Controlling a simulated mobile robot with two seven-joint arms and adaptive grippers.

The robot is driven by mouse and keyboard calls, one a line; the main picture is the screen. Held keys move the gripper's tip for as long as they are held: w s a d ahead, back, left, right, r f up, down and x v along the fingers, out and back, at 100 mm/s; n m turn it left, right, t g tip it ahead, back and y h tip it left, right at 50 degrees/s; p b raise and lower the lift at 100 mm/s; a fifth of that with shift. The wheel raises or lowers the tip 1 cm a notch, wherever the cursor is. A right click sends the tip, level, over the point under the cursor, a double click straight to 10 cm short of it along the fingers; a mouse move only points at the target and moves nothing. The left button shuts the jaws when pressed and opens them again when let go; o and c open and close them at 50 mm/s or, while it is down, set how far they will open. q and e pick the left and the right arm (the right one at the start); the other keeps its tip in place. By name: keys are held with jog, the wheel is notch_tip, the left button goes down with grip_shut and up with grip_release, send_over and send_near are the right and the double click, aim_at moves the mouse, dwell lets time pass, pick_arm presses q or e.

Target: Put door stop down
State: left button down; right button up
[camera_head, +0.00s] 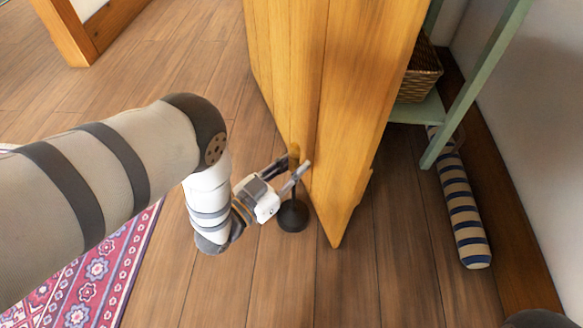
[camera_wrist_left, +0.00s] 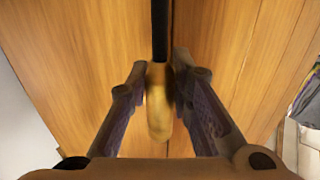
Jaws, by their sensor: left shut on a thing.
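The door stop has a round black base (camera_head: 293,217), a thin black stem and a wooden grip (camera_wrist_left: 158,110). It is upright beside the lower part of the wooden door (camera_head: 345,110). My left gripper (camera_head: 297,167) is shut on the wooden grip near the door's face. In the left wrist view the grip sits between the two fingers, and the black stem runs up from it. The base is at or very near the floor; I cannot tell if it touches. My right gripper is not in view.
Plank floor (camera_head: 225,290) is clear around the base. A striped draught roll (camera_head: 463,210) lies by the right wall. A green shelf (camera_head: 425,108) with a wicker basket (camera_head: 420,75) stands behind the door. A pink patterned rug (camera_head: 95,270) lies at lower left.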

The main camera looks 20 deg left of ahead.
aim_at(294, 189)
pick_arm(q)
jog(key=shift+f+b, duration=0.6)
jog(key=shift+f, duration=0.75)
jog(key=shift+f, duration=0.2)
jog(key=c, duration=1.4)
grip_release()
jog(key=shift+c, duration=0.2)
